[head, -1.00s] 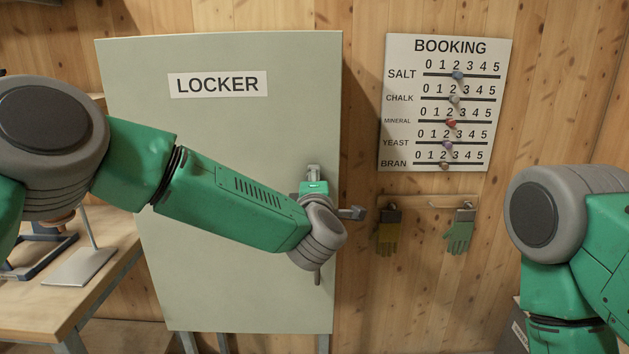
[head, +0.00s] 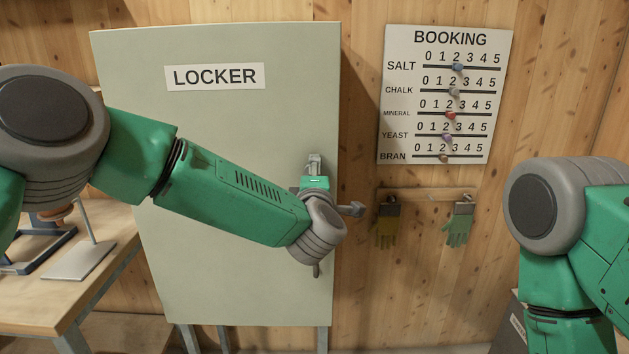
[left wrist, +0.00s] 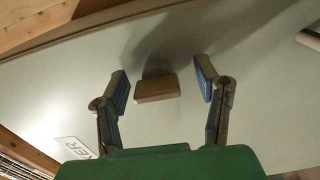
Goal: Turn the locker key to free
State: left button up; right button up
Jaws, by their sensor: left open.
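The locker (head: 215,140) is a pale grey-green cabinet with a LOCKER sign. The locker key shows in the left wrist view as a flat brown bow (left wrist: 157,89) on a darker stem against the door. It is hidden behind my wrist in the head view. My left gripper (left wrist: 162,82) is open, with one finger on each side of the key and a visible gap on both sides. In the head view my left gripper (head: 333,187) is at the door's right side, partly covered by my wrist. My right gripper is out of view.
A handle (head: 316,270) shows just below my wrist, and its pale end is in the left wrist view (left wrist: 308,39). Right of the locker hang a BOOKING board (head: 445,95) and gloves (head: 459,225). A wooden table (head: 75,285) stands at left.

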pick_arm(q)
jog(key=s, duration=1.1)
jog(key=shift+s, duration=0.4)
jog(key=shift+f, duration=0.2)
jog(key=s+a+f+m+g+h+b, duration=0.1)
jog(key=s+a+f+m+g, duration=0.3)
jog(key=f, duration=0.6)
jog(key=s+a+f+m+g+h, duration=0.15)
jog(key=s+a+f+m, duration=0.35)
jog(key=f, duration=0.5)
jog(key=s+a+f+m+g+b, duration=0.1)
jog(key=s+a+f+m+g, duration=0.4)
jog(key=f, duration=0.6)
jog(key=s+a+f+m+g, duration=0.1)
jog(key=s+a+f+g, duration=0.1)
jog(key=s+a, duration=0.3)
jog(key=s+a+f+m+g+y, duration=0.1)
jog(key=s+a+f, duration=0.3)
jog(key=s, duration=0.7)
jog(key=s+a+f+m+g+y, duration=0.1)
jog(key=s+a+f+m+g, duration=0.1)
jog(key=s, duration=0.6)
jog(key=a+f+g, duration=0.1)
jog(key=a+g, duration=0.1)
jog(key=a, duration=0.1)
jog(key=shift+s+a+b, duration=0.2)
jog(key=shift+a+b, duration=0.15)
jog(key=shift+a, duration=0.05)
